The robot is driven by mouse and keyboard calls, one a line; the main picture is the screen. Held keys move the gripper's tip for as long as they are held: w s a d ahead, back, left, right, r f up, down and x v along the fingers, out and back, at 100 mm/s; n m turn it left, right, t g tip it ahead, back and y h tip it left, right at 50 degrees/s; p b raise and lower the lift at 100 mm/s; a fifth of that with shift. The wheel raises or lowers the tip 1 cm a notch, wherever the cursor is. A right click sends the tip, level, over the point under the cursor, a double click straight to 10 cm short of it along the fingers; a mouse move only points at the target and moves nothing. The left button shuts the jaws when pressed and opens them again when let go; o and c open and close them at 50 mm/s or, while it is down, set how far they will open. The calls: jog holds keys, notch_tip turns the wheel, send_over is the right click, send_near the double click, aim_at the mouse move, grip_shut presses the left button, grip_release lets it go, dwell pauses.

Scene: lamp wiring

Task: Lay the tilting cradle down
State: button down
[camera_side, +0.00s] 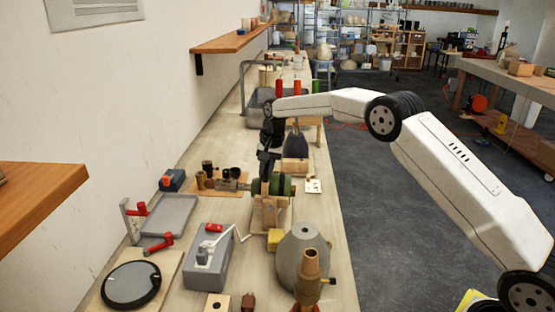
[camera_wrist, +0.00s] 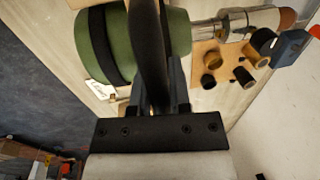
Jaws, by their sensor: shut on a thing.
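A green lamp body with dark bands (camera_side: 285,186) lies about level on a wooden stand (camera_side: 268,215), which seems to be the tilting cradle. A silver neck (camera_side: 243,186) points left from it. In the wrist view the green body (camera_wrist: 165,35) fills the upper left, with the silver neck (camera_wrist: 215,28) to its right. My gripper (camera_side: 263,170) points down at the green body; in the wrist view its fingers (camera_wrist: 157,85) are shut on a dark curved bar (camera_wrist: 148,45) beside the body. The fingers partly hide the bar's lower end, and I cannot tell how it joins the cradle.
A board with several dark and brass cups (camera_side: 207,182) is left of the cradle. A grey crank box (camera_side: 210,258), a grey cone (camera_side: 300,255) and a yellow block (camera_side: 274,240) stand in front. A grey tray (camera_side: 172,214) lies left. A wooden shelf (camera_side: 235,40) overhangs the back.

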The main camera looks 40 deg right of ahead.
jog(key=shift+a+f, duration=0.1)
jog(key=c, duration=0.6)
grip_release()
jog(key=shift+s+d+r, duration=0.15)
jog(key=shift+d+r, duration=0.05)
jog(key=shift+r, duration=1.1)
jog(key=shift+s+d+r, duration=0.15)
jog(key=shift+s+r, duration=0.05)
jog(key=shift+r, duration=1.1)
jog(key=shift+s+d+r, duration=0.15)
jog(key=shift+d+r, duration=0.05)
jog(key=shift+r, duration=1.1)
jog(key=shift+s+a, duration=0.1)
jog(key=shift+s+a+f, duration=0.1)
jog(key=shift+s+a, duration=0.05)
jog(key=shift+s, duration=0.25)
jog(key=s+a+f+n, duration=0.1)
jog(key=s+f+n, duration=0.2)
jog(key=s, duration=0.8)
jog(key=s+a+f+n+h, duration=0.1)
jog(key=s+a+f+n, duration=0.1)
jog(key=s, duration=0.9)
jog(key=s+a+f+n+t, duration=0.1)
jog(key=s+f+n, duration=0.3)
jog(key=s, duration=0.7)
jog(key=shift+a+f, duration=0.35)
jog(key=shift+f, duration=0.05)
